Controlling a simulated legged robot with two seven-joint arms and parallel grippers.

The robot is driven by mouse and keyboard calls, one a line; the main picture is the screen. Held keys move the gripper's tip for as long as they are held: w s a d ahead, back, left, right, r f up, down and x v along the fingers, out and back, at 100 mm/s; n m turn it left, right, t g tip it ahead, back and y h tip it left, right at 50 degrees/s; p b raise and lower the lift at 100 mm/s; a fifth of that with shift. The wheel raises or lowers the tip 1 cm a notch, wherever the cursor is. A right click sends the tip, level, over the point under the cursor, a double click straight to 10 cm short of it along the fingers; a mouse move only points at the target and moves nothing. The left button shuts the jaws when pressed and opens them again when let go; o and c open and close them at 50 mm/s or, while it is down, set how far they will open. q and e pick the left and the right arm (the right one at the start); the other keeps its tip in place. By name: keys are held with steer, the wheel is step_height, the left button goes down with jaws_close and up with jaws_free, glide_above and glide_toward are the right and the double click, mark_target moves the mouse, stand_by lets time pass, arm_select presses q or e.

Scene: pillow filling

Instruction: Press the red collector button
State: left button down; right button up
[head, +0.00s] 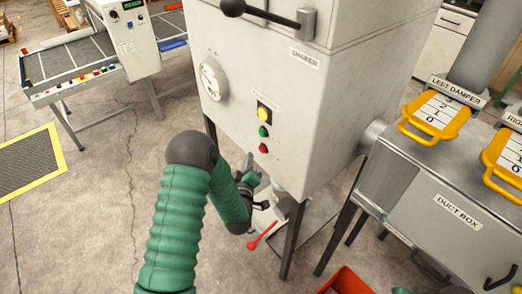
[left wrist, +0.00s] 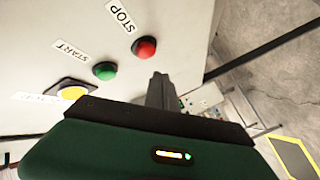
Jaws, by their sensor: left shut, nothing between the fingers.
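A red button (head: 263,148) is the lowest of a column of buttons on the front of the grey shaker cabinet (head: 330,110). In the left wrist view the red button (left wrist: 145,47) carries a STOP label (left wrist: 117,16). No collector label can be read. My left gripper (head: 250,176) is below and left of the red button in the head view. In the wrist view its shut, empty fingers (left wrist: 159,84) point toward the panel near the red button, and a gap seems to remain. Dark and green parts at the head view's lower right edge may belong to my right gripper.
A green START button (left wrist: 105,70) and a yellow button (left wrist: 72,93) are beside the red one. A duct box (head: 445,215) with yellow damper handles stands at the right. A red-handled lever (head: 262,236) is low under the cabinet. Open floor (head: 100,220) lies at the left.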

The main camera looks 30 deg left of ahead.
arm_select(q)
steer(key=s, duration=0.1)
steer(key=s+a, duration=0.1)
steer(key=shift+s+a, duration=0.1)
steer(key=shift+s, duration=0.3)
stand_by(0.5)
steer(key=d+f+m+g+h+b, duration=0.2)
steer(key=d+m+g+h, duration=0.15)
steer(key=d+m, duration=0.2)
steer(key=s+d+f+m+g+h+b, duration=0.3)
steer(key=s+d+m+g, duration=0.3)
steer(key=s+d, duration=0.4)
steer(key=s+m+g, duration=0.3)
steer(key=s, duration=0.8)
steer(key=shift+s+d+r+g+b, duration=0.3)
steer(key=shift+s+d+r+g, duration=0.05)
steer(key=shift+r, duration=0.05)
steer(key=shift+d, duration=0.25)
